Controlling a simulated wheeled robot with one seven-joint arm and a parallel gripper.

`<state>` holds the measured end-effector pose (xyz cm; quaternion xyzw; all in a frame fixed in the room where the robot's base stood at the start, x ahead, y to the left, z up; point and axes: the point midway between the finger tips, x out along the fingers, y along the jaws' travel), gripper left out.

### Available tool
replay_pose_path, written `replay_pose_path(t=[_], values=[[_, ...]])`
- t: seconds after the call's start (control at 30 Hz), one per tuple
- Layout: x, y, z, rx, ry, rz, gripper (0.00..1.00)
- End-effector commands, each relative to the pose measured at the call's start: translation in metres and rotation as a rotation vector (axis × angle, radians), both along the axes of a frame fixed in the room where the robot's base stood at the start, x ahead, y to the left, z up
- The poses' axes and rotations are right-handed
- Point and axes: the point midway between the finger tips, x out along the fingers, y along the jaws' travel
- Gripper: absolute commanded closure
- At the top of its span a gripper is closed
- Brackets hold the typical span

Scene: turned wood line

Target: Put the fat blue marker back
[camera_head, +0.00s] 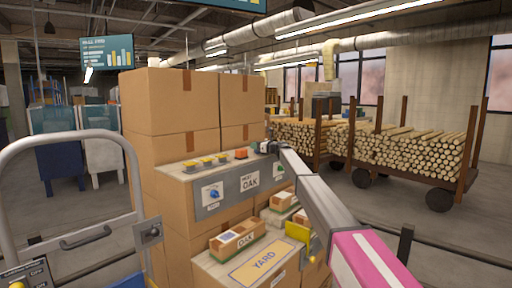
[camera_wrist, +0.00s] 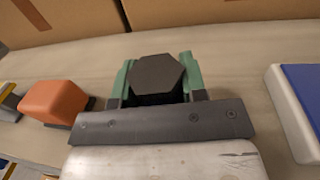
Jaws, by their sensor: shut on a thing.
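My gripper (camera_wrist: 157,92) is shut on a dark hexagonal piece (camera_wrist: 158,73), seen end-on between its two green fingers in the wrist view. No blue shows on this piece, so I cannot tell whether it is the fat blue marker. In the head view my gripper (camera_head: 266,148) is small, at the right end of the pale shelf top (camera_head: 178,169) above the OAK panel. Whether the held piece touches the shelf is not clear.
An orange block (camera_wrist: 54,101) lies left of my gripper, and a white block with a blue top (camera_wrist: 300,100) lies right. Cardboard boxes (camera_head: 169,98) stand behind the shelf. Several yellow-topped pieces (camera_head: 206,161) line its left part. A log cart (camera_head: 390,160) stands beyond, right.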

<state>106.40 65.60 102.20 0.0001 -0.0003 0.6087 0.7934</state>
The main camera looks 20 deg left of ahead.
Motion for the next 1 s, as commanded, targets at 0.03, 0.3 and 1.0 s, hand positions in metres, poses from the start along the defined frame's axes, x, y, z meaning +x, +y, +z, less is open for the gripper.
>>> replay_pose_path(t=[0.03, 0.3, 1.0], values=[[0.0, 0.0, 0.0, 0.0, 0.0, 0.0, 0.88], [0.0, 0.0, -0.002, 0.0, 0.0, 0.0, 0.36], [-0.012, -0.041, 0.0, 0.0, 0.0, -0.002, 0.36]])
